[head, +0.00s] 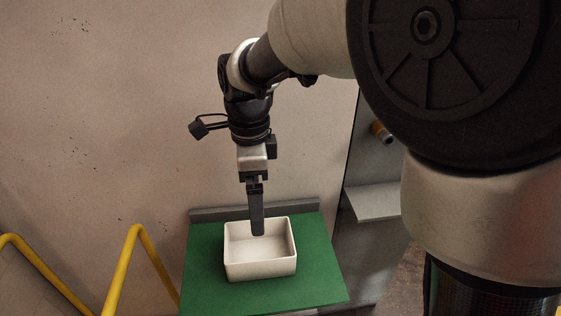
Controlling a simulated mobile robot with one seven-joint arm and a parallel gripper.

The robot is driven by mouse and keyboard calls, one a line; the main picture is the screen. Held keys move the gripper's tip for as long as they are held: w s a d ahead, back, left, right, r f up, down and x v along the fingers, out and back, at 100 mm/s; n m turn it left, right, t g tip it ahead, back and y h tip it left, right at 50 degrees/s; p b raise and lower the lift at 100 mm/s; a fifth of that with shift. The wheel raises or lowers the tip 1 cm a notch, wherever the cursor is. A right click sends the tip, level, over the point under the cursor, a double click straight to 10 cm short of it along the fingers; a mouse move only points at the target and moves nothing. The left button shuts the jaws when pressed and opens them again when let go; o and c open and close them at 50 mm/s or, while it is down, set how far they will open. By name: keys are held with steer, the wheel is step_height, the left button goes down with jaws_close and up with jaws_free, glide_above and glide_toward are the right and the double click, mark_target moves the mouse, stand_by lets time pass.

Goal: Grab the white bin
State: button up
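The white bin (261,270) is an open, square-sided box standing upright on a green-topped surface (318,270). It looks empty, with its inside floor partly visible. My gripper (257,232) points straight down, with its fingertips over the bin's opening near the back wall. The fingers are seen edge-on, so I see no gap between them. I cannot tell whether they touch the bin or how deep they reach.
A low grey ledge (215,213) runs along the back of the green surface against a beige wall (100,120). Yellow rails (125,268) stand at the lower left. A grey cabinet with a shelf (372,202) is to the right. Green surface is clear around the bin.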

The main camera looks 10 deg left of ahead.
mark_target(260, 257)
steer(key=f, duration=0.5)
steer(key=f+b, duration=0.1)
steer(key=f, duration=1)
steer(key=shift+s+d+f, duration=0.1)
steer(key=shift+s+f, duration=0.15)
steer(key=c, duration=0.9)
